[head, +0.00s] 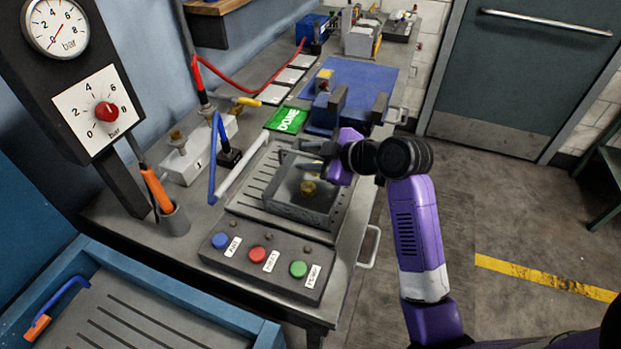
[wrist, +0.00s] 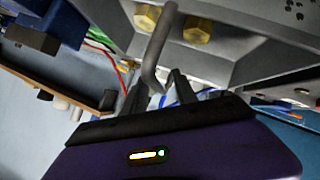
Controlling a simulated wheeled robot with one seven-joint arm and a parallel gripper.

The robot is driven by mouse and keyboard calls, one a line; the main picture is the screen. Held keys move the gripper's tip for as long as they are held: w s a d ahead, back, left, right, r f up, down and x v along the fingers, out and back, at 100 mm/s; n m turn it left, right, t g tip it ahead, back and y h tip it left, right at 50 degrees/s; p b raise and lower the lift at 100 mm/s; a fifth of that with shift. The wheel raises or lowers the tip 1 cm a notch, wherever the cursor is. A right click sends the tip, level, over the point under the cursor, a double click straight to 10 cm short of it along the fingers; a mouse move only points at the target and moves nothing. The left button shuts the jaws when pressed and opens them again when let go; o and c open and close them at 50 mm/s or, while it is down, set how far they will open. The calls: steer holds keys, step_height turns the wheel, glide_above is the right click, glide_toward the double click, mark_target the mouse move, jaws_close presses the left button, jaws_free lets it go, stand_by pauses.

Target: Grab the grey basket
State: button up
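The grey basket (head: 292,211) sits on a slatted metal tray on the bench in the head view, with brass fittings (head: 308,187) inside. My gripper (head: 328,165) is at the basket's far right side, above the rim; its fingertips are small and partly hidden there. In the wrist view the basket's grey wall (wrist: 262,52) fills the upper right, with brass hex pieces (wrist: 197,30) showing. A bent grey handle (wrist: 156,55) reaches down between the two dark fingers of my gripper (wrist: 160,85). The fingers stand apart, with a gap showing beside the handle.
A button panel (head: 266,262) lies in front of the basket. A green DONE card (head: 287,120), a blue vise (head: 335,112) and a white block with hoses (head: 198,155) stand close by. A gauge post (head: 75,75) rises at left. A blue-edged tray (head: 170,305) is at front left.

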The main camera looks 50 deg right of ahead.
steer(key=shift+x, duration=1.1)
jaws_close()
stand_by(0.6)
